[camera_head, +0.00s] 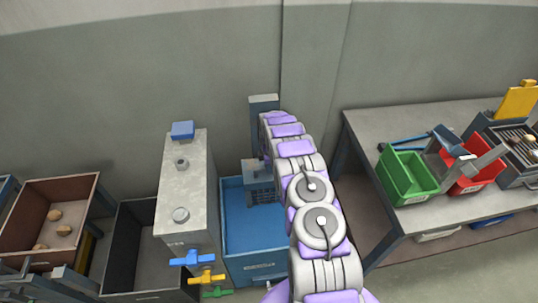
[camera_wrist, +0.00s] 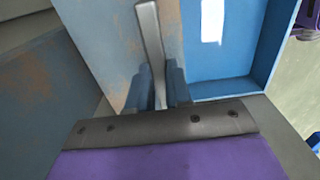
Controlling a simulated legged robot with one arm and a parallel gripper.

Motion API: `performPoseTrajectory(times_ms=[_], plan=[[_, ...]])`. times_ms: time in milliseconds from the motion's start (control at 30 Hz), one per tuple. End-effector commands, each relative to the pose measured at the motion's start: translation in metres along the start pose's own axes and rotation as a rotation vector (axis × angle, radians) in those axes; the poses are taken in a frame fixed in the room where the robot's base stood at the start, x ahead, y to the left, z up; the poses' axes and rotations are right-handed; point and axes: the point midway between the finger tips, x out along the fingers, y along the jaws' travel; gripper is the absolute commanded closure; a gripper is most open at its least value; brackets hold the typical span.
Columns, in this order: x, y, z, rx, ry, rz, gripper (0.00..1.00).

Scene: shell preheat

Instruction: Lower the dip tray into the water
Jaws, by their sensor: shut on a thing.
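My gripper (camera_wrist: 158,90) is shut on a grey bar (camera_wrist: 149,30) in the wrist view, with a blue finger on each side of it. The bar looks like the handle of the dip tray. In the head view a blue-grey slotted piece, seemingly the dip tray (camera_head: 262,188), is at the back of the blue water tank (camera_head: 262,267), beside my arm. I cannot tell how its underside stands to the water. The blue tank interior also shows in the wrist view (camera_wrist: 232,65). My arm hides the tank's right part.
A tall grey cabinet (camera_head: 186,200) with coloured valves (camera_head: 206,275) stands left of the tank. A brown bin (camera_head: 50,205) holds several pale pieces. A workbench (camera_head: 375,130) at right carries green (camera_head: 408,178) and red (camera_head: 470,178) bins. A post (camera_head: 263,108) rises behind the tank.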

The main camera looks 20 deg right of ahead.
Motion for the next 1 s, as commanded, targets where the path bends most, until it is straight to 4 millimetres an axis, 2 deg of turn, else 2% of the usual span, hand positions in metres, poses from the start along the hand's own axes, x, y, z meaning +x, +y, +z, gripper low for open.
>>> performPoseTrajectory(times_ms=[33, 133, 400, 933, 967, 1000], plan=[[0.012, 0.000, -0.001, -0.001, 0.001, 0.000, 1.00], [0.031, 0.000, -0.001, -0.001, 0.001, 0.000, 1.00], [0.060, 0.001, -0.001, 0.000, 0.001, 0.002, 1.00], [0.068, 0.002, -0.002, 0.000, 0.001, 0.003, 1.00], [0.068, 0.002, -0.002, 0.000, 0.001, 0.003, 0.79], [0.068, 0.002, -0.002, 0.000, 0.001, 0.002, 0.75]])
